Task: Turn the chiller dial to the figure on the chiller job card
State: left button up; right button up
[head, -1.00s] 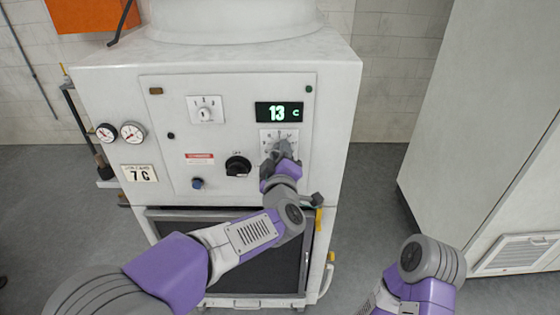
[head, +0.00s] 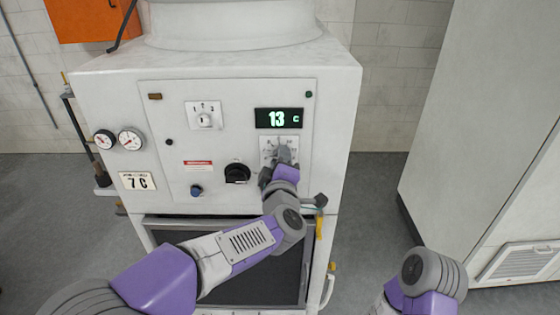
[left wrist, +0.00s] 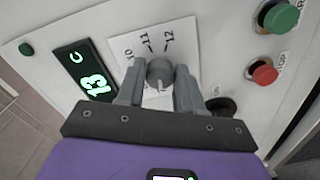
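The chiller dial (left wrist: 160,73) is a grey round knob on a white scale plate (head: 267,142); the figures 10, 11 and 12 show beside it in the left wrist view. My left gripper (head: 282,155) is at the dial. In the left wrist view its two fingers (left wrist: 160,80) sit close against both sides of the knob. The green display (head: 279,118) above the dial reads 13 C. My right gripper is out of view; only part of that arm shows at the lower right.
A black knob (head: 237,173) and a blue button (head: 196,191) are left of the dial. A smaller selector (head: 204,118) is above. Green (left wrist: 281,17) and red (left wrist: 265,74) buttons show in the left wrist view. A tall white cabinet (head: 480,130) stands at right.

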pick_arm(q)
jog(key=o, duration=0.3)
jog(key=shift+o, duration=0.2)
jog(key=s+p, duration=0.1)
jog(key=s, duration=0.6)
jog(key=shift+s, duration=0.3)
